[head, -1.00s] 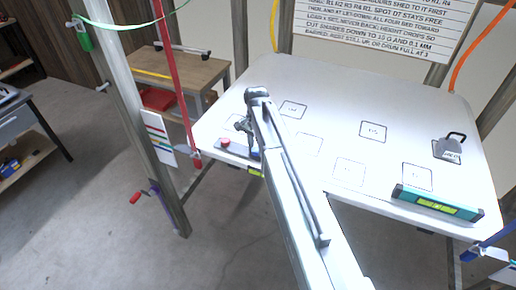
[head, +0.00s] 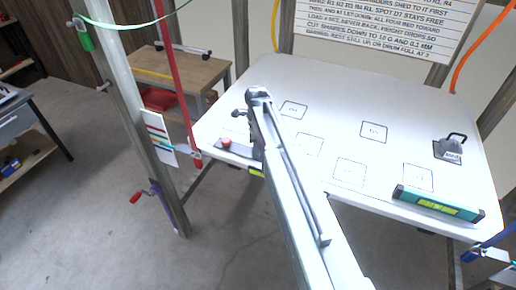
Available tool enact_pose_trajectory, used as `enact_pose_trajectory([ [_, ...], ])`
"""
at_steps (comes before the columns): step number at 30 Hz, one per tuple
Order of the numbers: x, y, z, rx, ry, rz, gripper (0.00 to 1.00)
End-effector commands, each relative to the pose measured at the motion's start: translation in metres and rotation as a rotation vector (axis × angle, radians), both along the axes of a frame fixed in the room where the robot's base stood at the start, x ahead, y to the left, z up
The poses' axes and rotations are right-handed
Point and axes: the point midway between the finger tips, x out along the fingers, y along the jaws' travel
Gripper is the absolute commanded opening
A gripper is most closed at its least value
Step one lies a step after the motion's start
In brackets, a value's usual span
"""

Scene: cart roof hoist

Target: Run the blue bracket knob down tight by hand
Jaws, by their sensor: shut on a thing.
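A dark bracket plate (head: 238,150) lies at the left front edge of the white board (head: 330,85). A red knob (head: 227,143) stands on the plate's left end. My gripper (head: 258,152) points down at the plate's right end, right of the red knob, and is shut. The blue bracket knob is hidden behind my gripper and arm, at the place where the jaws are closed. Its seating on the plate cannot be seen.
A grey weight with a black handle (head: 449,148) and a teal level (head: 438,203) lie on the board's right side. A red strap (head: 175,70) and a pale post (head: 136,110) stand left of the board. The board's middle is clear.

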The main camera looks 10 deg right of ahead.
Motion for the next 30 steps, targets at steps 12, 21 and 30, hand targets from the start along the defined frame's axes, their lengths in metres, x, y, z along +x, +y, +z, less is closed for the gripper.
enact_pose_trajectory([
  [12,-0.0015,-0.0041,0.0003,-0.008,0.002,-0.309,0.00],
  [21,-0.0022,-0.0041,0.0003,-0.009,0.004,-0.411,0.00],
  [30,-0.0027,-0.0040,0.0002,-0.008,0.005,-0.432,0.00],
])
